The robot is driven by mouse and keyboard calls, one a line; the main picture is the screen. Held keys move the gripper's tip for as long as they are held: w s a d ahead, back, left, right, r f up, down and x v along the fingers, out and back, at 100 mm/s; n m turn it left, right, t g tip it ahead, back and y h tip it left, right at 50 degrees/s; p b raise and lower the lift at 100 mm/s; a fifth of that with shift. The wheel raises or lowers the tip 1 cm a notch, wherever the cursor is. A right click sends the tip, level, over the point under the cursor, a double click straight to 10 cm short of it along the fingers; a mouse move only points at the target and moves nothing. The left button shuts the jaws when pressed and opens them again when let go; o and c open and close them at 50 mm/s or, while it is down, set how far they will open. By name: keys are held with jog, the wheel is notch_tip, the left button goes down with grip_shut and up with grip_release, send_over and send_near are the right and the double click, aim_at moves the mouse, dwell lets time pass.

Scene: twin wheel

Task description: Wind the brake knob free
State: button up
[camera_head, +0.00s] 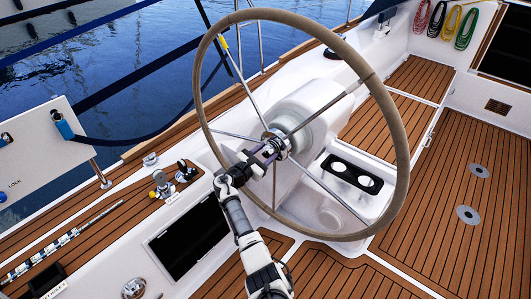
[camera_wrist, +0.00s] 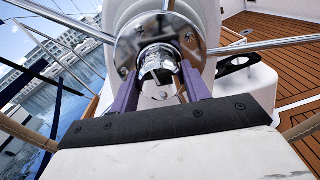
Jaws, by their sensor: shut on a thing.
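The brake knob (camera_wrist: 156,66) is a shiny chrome piece at the centre of the steering wheel's hub plate (camera_wrist: 131,46). My gripper (camera_wrist: 160,80) has its two purple fingers on either side of the knob, shut on it. In the head view my gripper (camera_head: 269,149) is at the hub of the large tan-rimmed wheel (camera_head: 400,165), reaching in from the lower left. The knob is mostly hidden by the fingers there. The wrist view shows the knob's front between the fingers; whether it has turned cannot be told.
Metal spokes (camera_head: 238,135) run from the hub to the rim around my gripper. A white pedestal (camera_head: 308,105) stands behind the wheel. A black cup holder (camera_head: 350,175) is right of the hub. A winch and fittings (camera_head: 165,185) sit on the left deck. Open teak floor (camera_head: 450,220) lies at right.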

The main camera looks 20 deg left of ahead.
jog(key=shift+f, duration=0.1)
jog(key=o, duration=1)
jog(key=shift+s, duration=0.15)
jog(key=b+v, duration=0.2)
jog(key=v, duration=1.1)
jog(key=shift+s+a, duration=0.15)
jog(key=shift+s, duration=0.15)
